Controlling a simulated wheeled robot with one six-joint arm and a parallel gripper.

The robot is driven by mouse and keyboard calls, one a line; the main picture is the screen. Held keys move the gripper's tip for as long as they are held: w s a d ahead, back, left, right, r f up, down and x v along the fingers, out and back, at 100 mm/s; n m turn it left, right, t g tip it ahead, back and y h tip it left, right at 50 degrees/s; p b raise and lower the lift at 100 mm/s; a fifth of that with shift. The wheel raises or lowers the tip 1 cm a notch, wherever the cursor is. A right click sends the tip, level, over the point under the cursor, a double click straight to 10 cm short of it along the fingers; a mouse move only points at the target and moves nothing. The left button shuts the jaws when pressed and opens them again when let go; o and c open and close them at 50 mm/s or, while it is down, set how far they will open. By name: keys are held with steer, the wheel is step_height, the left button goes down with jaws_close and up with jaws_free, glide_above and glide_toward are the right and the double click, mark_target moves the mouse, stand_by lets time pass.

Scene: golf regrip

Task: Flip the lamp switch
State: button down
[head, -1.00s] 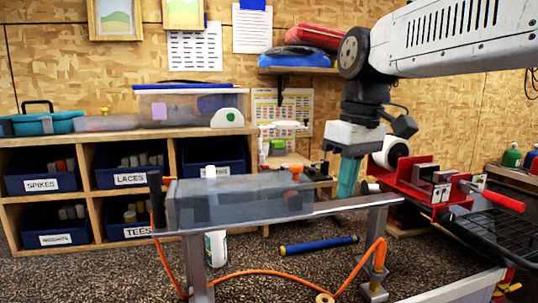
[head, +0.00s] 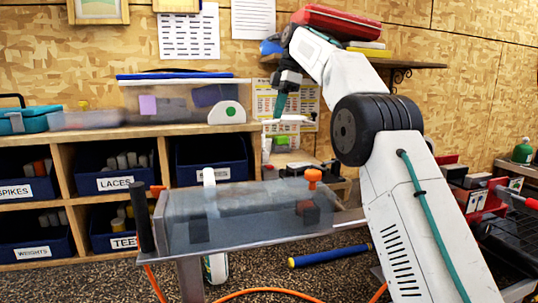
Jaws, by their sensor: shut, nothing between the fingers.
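A small white lamp-like fixture (head: 288,120) shows beside the shelf unit at the back, its arm reaching to the right from an upright. I cannot make out its switch at this size. My gripper (head: 278,112) has teal fingers that point down, shut and empty. In the picture its fingertips are just above the white fixture's arm, partly over the posted sheet. I cannot tell whether they touch the fixture or are apart in depth.
A grey bench with a translucent tank (head: 245,212) stands in front. A shelf unit with blue bins (head: 210,160) is at the left, a clear tote (head: 185,100) on top. A wall shelf (head: 400,63) is above, beside my arm. A blue-yellow rod (head: 328,256) lies on the floor.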

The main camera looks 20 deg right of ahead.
steer(key=shift+d, duration=0.2)
glide_toward(268, 166)
steer(key=x, duration=0.5)
steer(key=shift+w+a, duration=0.1)
steer(key=shift+w, duration=0.1)
steer(key=shift+f, duration=0.75)
